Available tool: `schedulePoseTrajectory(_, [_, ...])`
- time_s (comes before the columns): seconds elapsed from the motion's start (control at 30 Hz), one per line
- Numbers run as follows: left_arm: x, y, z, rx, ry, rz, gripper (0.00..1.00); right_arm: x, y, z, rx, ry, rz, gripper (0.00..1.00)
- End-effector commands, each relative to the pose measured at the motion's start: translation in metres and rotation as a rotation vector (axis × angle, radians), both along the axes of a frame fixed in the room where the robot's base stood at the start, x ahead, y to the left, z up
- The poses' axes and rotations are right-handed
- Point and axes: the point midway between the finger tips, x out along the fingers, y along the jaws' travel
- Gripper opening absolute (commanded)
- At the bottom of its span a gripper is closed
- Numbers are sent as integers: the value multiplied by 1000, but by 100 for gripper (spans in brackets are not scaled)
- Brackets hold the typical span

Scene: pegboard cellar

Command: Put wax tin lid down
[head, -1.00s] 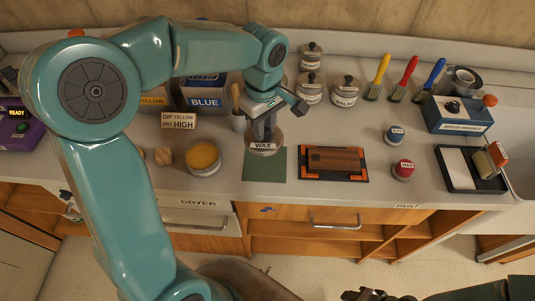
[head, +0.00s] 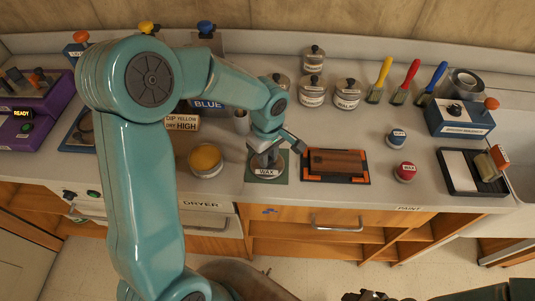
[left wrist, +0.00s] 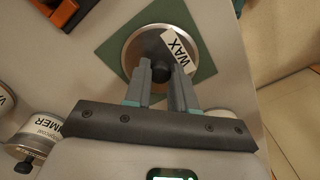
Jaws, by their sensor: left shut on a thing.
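The wax tin lid (head: 267,173) is a round grey disc with a white WAX label. It is level over the green mat (head: 251,157), on it or just above; I cannot tell which. My left gripper (head: 268,155) is shut on the lid's dark knob from above. In the left wrist view the fingers (left wrist: 160,72) flank the knob, and the lid (left wrist: 138,48) lies inside the mat's outline (left wrist: 107,52). The open tin of yellow wax (head: 205,158) stands left of the mat. My right gripper (head: 372,296) shows only as a dark part at the bottom edge.
A framed wooden block (head: 337,162) lies right of the mat. Lidded jars (head: 347,93) and brushes (head: 404,82) are behind. A sign (head: 181,123) stands behind the wax tin.

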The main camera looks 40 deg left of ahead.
Motion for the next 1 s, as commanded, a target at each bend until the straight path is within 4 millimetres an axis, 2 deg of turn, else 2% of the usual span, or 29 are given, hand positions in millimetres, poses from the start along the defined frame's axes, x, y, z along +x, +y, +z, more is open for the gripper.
schedulePoseTrajectory(0.07, [0,0,-4,0,0,0,0,0,0,-5,0,0,0,43])
schedulePoseTrajectory(0.1, [0,0,-3,0,0,0,31,0,0,-4,0,0,0,43])
schedulePoseTrajectory(0.17, [0,0,-2,0,0,0,50,0,0,-3,0,0,0,43])
schedulePoseTrajectory(0.43, [0,0,-2,0,0,0,50,0,0,-3,0,0,0,43])
schedulePoseTrajectory(0.57, [1,0,6,1,-2,0,50,0,0,3,0,0,0,43])
schedulePoseTrajectory(0.67, [1,0,23,1,-5,1,50,0,0,0,0,0,0,43])
schedulePoseTrajectory(1.0, [1,0,99,0,-5,-1,50,0,0,-1,0,0,0,43])
